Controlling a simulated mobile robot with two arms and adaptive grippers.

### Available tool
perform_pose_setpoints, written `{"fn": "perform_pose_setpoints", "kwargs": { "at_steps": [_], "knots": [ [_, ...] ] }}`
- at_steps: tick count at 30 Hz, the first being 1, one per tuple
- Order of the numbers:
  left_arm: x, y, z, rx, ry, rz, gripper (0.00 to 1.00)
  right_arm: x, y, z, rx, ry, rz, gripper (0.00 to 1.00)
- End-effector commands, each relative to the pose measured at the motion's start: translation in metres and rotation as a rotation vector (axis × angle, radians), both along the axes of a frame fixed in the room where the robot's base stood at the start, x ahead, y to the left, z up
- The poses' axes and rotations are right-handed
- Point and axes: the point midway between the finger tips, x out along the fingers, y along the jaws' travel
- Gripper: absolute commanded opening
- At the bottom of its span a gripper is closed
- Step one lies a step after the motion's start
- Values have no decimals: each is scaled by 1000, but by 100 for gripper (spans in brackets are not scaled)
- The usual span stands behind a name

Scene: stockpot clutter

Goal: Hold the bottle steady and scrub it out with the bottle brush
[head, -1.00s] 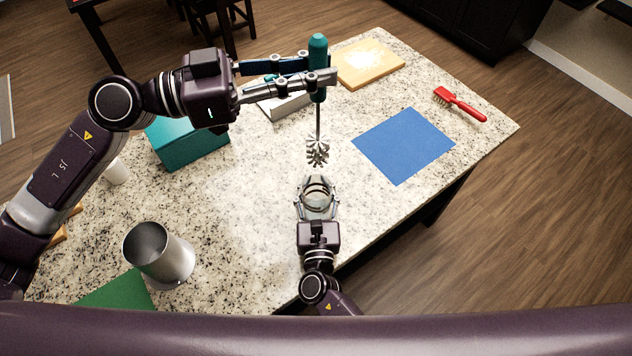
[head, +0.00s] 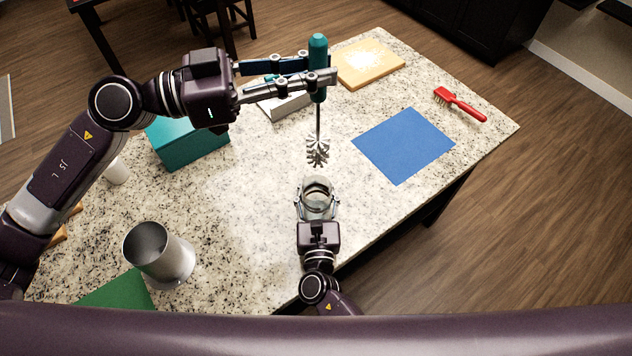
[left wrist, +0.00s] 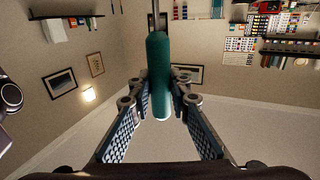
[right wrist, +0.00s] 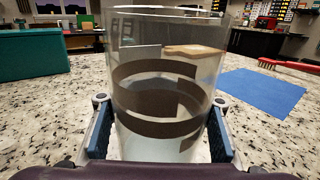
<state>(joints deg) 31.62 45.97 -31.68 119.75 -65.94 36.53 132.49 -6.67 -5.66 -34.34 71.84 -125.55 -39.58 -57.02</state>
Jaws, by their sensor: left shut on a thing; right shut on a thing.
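The bottle brush has a teal handle (head: 318,50), a thin metal shaft and grey bristles (head: 317,151). My left gripper (head: 322,80) is shut on the handle, which also shows in the left wrist view (left wrist: 160,75). The brush hangs upright, bristles down, above and just beyond the bottle in the head view. The bottle (head: 317,190) is clear, wide-mouthed and upright, with dark bands (right wrist: 155,103) in the right wrist view. My right gripper (head: 318,208) is shut around it near the table's front edge. The bristles appear outside the bottle.
A metal canister (head: 160,255) and a green mat (head: 115,293) are at front left. A teal box (head: 187,148) stands at back left. A blue mat (head: 404,145), red brush (head: 460,104) and wooden board (head: 368,65) lie to the right. The table (head: 240,200) is clear left of the bottle.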

Motion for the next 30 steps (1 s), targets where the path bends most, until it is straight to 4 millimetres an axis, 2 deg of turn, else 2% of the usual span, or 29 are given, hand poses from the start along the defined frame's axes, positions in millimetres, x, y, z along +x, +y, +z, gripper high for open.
{"fn": "perform_pose_setpoints", "kwargs": {
  "at_steps": [6,13,30],
  "knots": [
    [0,0,-2,0,2,0,0,0,0,0,0,0,-1,3],
    [-4,1,-35,4,6,0,0,0,0,0,0,0,-1,2],
    [-5,1,-73,2,5,0,0,0,0,0,0,0,0,0]
  ]
}}
